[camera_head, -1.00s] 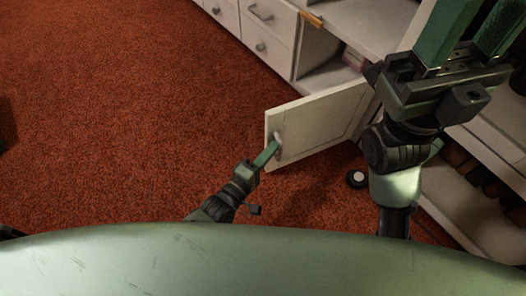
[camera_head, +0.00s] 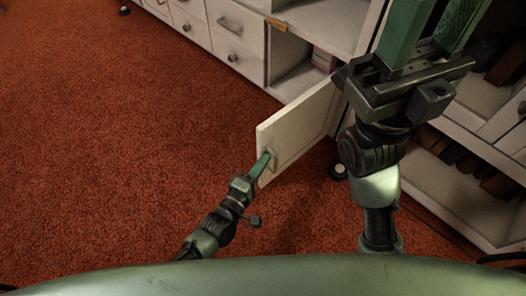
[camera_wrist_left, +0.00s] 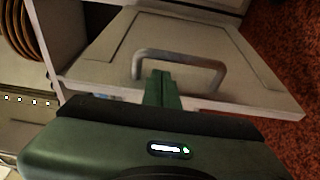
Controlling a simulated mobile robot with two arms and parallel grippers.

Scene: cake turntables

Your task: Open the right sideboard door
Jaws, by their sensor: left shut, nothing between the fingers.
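The white sideboard door (camera_head: 300,118) stands swung out from the cabinet over the carpet, with the compartment behind it exposed. Its grey bar handle (camera_wrist_left: 180,56) shows clearly in the left wrist view; in the head view it is small and partly covered. My left gripper (camera_head: 264,162) is shut with nothing between its fingers. My right gripper (camera_head: 432,28) is raised at the upper right, fingers apart and empty.
The white sideboard (camera_head: 325,22) runs along the top and right, with several closed drawers (camera_head: 232,22) at upper left. Red carpet (camera_head: 110,130) lies clear on the left.

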